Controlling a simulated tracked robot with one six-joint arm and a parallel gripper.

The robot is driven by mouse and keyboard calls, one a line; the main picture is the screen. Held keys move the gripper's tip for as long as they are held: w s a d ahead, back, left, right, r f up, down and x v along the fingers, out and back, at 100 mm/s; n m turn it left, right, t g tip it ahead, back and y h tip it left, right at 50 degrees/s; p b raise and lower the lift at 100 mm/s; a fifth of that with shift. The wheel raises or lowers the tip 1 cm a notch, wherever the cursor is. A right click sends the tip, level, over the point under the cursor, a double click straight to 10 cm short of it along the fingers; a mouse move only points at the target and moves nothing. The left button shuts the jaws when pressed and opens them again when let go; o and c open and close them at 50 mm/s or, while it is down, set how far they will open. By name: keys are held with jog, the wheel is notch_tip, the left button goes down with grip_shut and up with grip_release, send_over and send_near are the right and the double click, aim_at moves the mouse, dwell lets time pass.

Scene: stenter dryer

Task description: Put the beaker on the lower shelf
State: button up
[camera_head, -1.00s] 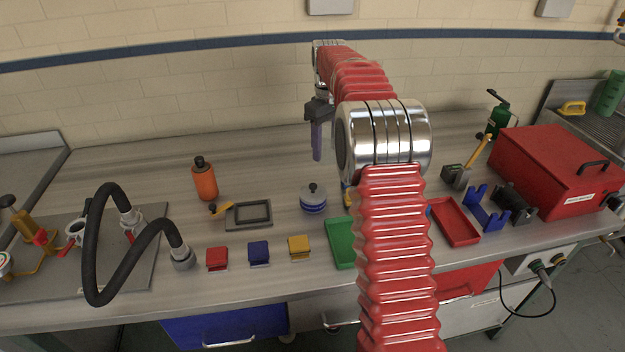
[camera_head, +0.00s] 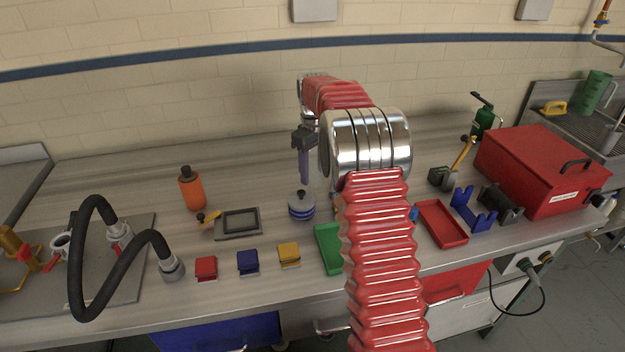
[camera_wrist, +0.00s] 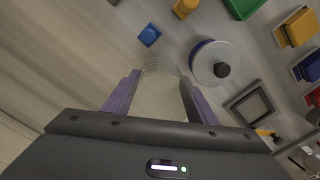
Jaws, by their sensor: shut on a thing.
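My gripper (camera_head: 304,168) hangs over the back middle of the bench, fingers pointing down. In the wrist view its two purple fingers (camera_wrist: 155,98) are apart, with a clear glass beaker (camera_wrist: 158,82) between them. The beaker is see-through and its outline is faint; curved lines show near its far end. In the head view I cannot make out the beaker at the fingers. No lower shelf can be clearly picked out in either view.
A round blue-striped lidded pot (camera_head: 301,206) stands near the gripper. A grey frame (camera_head: 238,223), orange bottle (camera_head: 192,188), small blocks (camera_head: 248,262) and green tray (camera_head: 329,248) are around it. A red toolbox (camera_head: 540,168) stands at right. The bench's back left is clear.

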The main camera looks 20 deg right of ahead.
aim_at(313, 178)
jog(key=shift+f, duration=1.85)
jog(key=o, duration=0.8)
jog(key=shift+f, duration=0.1)
notch_tip(313, 178, up, 12)
jog(key=shift+r, duration=0.15)
